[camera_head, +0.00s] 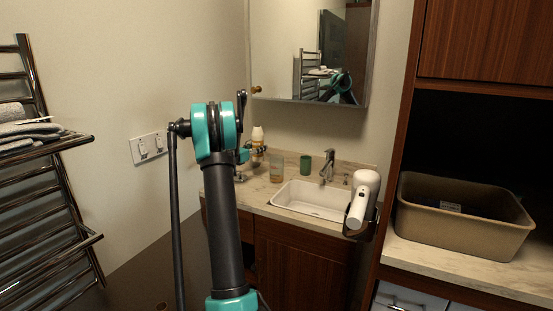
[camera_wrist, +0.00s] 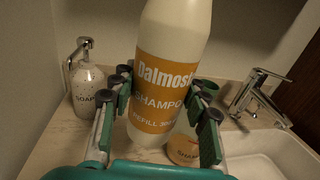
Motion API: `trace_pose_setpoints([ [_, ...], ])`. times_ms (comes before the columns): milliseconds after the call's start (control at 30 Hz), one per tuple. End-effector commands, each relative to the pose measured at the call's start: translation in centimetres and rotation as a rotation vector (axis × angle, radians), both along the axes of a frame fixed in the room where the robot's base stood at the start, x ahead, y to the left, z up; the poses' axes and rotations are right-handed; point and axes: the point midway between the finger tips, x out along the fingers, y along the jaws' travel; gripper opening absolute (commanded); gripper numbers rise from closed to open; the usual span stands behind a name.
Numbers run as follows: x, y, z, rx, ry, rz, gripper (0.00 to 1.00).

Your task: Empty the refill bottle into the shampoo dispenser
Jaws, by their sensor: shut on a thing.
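The refill bottle (camera_wrist: 165,90) is white with an orange label reading "SHAMPOO" and "REFILL". My gripper (camera_wrist: 160,105) is shut on it, with the fingers on both sides of the label. The bottle looks roughly upright, and its top is cut off in the wrist view. In the head view the bottle (camera_head: 258,135) shows above the counter, partly behind my arm, with my gripper (camera_head: 260,150) at it.
A soap pump bottle (camera_wrist: 88,88) stands left of my gripper. A green cup (camera_head: 305,165) stands behind the sink (camera_head: 310,200), near the tap (camera_head: 327,163). A hair dryer (camera_head: 363,198) hangs at the sink's right. A tan bin (camera_head: 460,222) sits further right.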

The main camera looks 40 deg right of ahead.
Motion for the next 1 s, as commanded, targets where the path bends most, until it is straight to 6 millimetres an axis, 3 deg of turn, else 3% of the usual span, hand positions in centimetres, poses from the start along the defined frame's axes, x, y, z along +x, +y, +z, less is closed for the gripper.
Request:
trace_pose_setpoints([
  [100,0.7,-1.5,-1.5,0.0,0.0,-0.002,0.13],
  [300,1.2,-2.7,-2.6,0.0,0.0,0.0,0.13],
  [1000,1.3,-2.8,-2.5,0.032,-0.101,0.002,0.13],
])
